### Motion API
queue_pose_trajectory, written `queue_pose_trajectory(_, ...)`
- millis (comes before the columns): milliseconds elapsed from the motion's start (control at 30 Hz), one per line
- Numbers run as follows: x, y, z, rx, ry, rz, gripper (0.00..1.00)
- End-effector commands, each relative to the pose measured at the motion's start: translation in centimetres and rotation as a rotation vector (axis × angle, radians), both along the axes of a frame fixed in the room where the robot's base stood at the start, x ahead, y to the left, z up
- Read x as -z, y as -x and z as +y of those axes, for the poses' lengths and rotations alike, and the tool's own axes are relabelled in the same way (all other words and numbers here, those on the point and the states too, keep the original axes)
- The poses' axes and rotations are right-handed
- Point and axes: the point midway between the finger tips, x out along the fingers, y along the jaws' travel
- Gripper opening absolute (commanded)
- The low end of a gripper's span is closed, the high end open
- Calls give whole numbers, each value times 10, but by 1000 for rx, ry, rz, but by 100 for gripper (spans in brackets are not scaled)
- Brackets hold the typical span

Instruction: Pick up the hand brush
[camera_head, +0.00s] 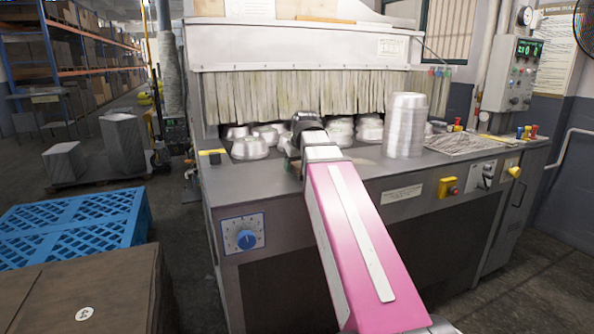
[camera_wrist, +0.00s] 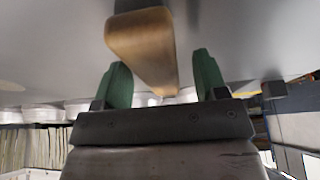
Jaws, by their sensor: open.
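The hand brush shows in the wrist view as a tan wooden handle (camera_wrist: 143,40); its bristles are not visible. My gripper (camera_wrist: 161,62) is open, with one green finger on each side of the handle's lower part. Gaps show between the handle and both fingers, and I cannot tell how deep the handle sits between them. In the head view my pink arm reaches over the machine's front edge, its dark wrist (camera_head: 307,125) above the grey top.
The machine's metal top (camera_head: 365,172) carries a tall pan stack (camera_head: 405,125) right of my wrist. Several foil pans (camera_head: 250,147) sit by the strip curtain (camera_head: 290,95). A flat heap (camera_head: 467,144) lies farther right. Blue pallets (camera_head: 70,232) and a brown box (camera_head: 85,290) stand front left.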

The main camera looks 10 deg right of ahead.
Motion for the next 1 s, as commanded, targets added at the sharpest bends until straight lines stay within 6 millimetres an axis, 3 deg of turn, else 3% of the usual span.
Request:
queue_pose_trajectory(733,5,0,0,0,0,1,66)
queue_pose_trajectory(767,5,0,0,0,0,1,59)
queue_pose_trajectory(900,5,0,0,0,0,1,14)
queue_pose_trajectory(1000,5,0,0,0,0,0,7)
